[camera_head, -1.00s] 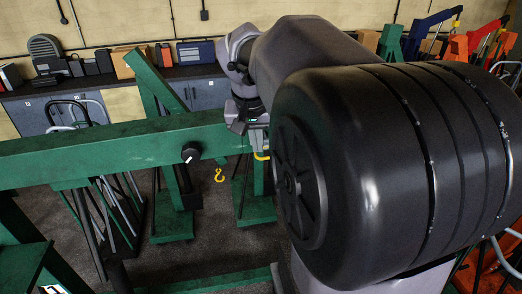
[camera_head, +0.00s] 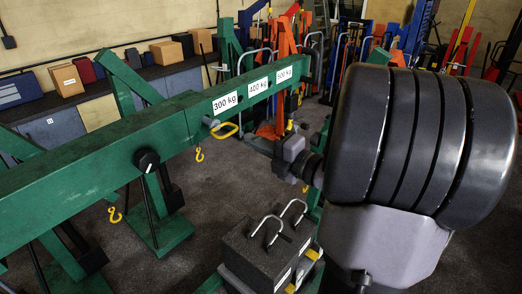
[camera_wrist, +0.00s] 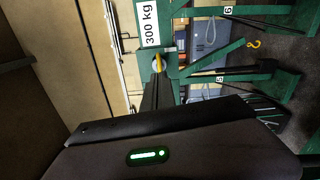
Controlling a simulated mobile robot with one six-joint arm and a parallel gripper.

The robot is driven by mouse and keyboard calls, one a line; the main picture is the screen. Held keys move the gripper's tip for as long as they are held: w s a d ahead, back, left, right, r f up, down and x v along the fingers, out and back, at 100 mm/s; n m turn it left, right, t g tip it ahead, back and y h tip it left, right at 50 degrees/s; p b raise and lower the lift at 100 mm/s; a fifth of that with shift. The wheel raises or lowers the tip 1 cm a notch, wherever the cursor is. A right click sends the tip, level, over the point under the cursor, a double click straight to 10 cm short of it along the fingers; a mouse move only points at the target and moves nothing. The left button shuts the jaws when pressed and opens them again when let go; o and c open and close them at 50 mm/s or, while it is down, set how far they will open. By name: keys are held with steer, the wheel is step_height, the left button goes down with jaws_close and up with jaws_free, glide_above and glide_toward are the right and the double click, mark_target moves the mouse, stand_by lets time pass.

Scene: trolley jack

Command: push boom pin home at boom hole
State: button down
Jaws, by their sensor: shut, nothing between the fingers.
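The green boom (camera_head: 100,150) runs from the left to the upper middle of the head view, with 300, 400 and 500 kg labels on its side. The boom pin (camera_head: 224,131), grey with a yellow handle, sits at the boom's side just under the 300 kg label, its head standing out from the face. The pin also shows in the wrist view (camera_wrist: 157,63), end on. My gripper (camera_wrist: 157,88) is shut and empty, its dark fingers pointing toward the pin. In the head view it comes from the right, beside the pin; I cannot tell whether it touches. The boom hole is hidden.
A black weight block (camera_head: 265,250) with metal handles stands below the boom. Yellow hooks (camera_head: 115,215) hang or show below the boom. A workbench with boxes (camera_head: 66,80) lines the back wall. Coloured workshop equipment fills the back right. Grey floor is open behind the boom.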

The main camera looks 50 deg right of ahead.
mark_target(232, 133)
steer(key=w, duration=0.1)
steer(key=w+a, duration=0.1)
steer(key=shift+w+a, duration=0.15)
steer(key=shift+w, duration=0.15)
steer(key=shift+w+d, duration=0.3)
steer(key=shift+w, duration=0.2)
steer(key=shift+a, duration=0.15)
steer(key=shift+a, duration=0.1)
steer(key=shift+w, duration=0.2)
steer(key=shift+w+p, duration=0.5)
steer(key=shift+w, duration=0.35)
steer(key=shift+w, duration=0.4)
steer(key=shift+w, duration=0.25)
